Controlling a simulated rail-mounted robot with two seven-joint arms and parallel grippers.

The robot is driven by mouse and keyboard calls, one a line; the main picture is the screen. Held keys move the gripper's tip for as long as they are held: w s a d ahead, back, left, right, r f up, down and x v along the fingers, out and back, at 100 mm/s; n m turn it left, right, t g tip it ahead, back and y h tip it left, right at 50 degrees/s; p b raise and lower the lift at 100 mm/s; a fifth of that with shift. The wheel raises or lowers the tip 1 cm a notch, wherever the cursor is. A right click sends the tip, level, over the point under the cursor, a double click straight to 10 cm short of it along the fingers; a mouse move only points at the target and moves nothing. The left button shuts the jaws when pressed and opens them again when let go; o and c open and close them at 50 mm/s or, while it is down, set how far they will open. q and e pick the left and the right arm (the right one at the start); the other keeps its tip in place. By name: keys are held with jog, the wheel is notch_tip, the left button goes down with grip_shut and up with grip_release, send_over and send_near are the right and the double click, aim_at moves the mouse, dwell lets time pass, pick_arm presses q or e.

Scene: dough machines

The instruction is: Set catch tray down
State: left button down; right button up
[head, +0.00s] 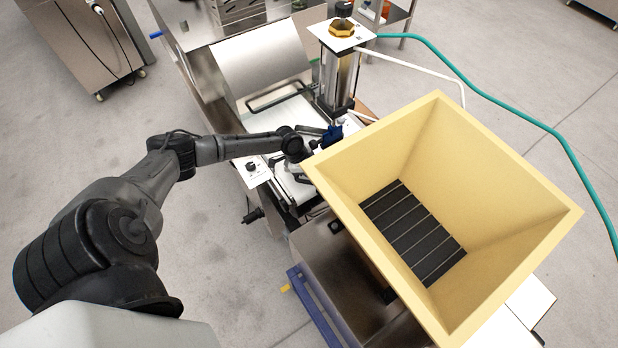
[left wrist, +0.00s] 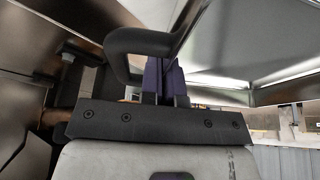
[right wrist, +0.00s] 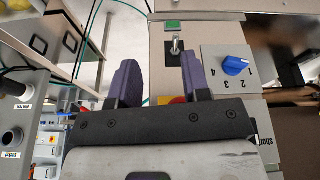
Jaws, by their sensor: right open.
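My left gripper (left wrist: 166,78) has its purple fingers close together at a thick black loop handle (left wrist: 138,40) in the left wrist view. They appear shut on it, with the fingertips partly hidden behind the bar. Bare steel surfaces (left wrist: 228,35) lie beyond the handle; I cannot tell which of them belongs to the catch tray. In the head view my left arm reaches to the machine beside the yellow hopper, and its fingertips are not clear. My right gripper (right wrist: 157,80) is open and empty in the right wrist view, facing a machine panel. It does not show in the head view.
The large yellow hopper (head: 490,165) hides much of the machine below it. The right wrist view shows a blue dial (right wrist: 235,66) and a toggle switch (right wrist: 175,46) near the right fingers. A teal hose (head: 500,100) runs along the right. Open floor lies left.

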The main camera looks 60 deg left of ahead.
pick_arm(q)
notch_tip(320, 180, down, 4)
jog(key=b, duration=0.2)
jog(key=shift+r+b, duration=0.15)
jog(key=shift+b, duration=0.15)
jog(key=shift+w+r, duration=0.1)
jog(key=c, duration=1.8)
grip_release()
jog(key=o, duration=0.4)
jog(key=shift+o, duration=0.2)
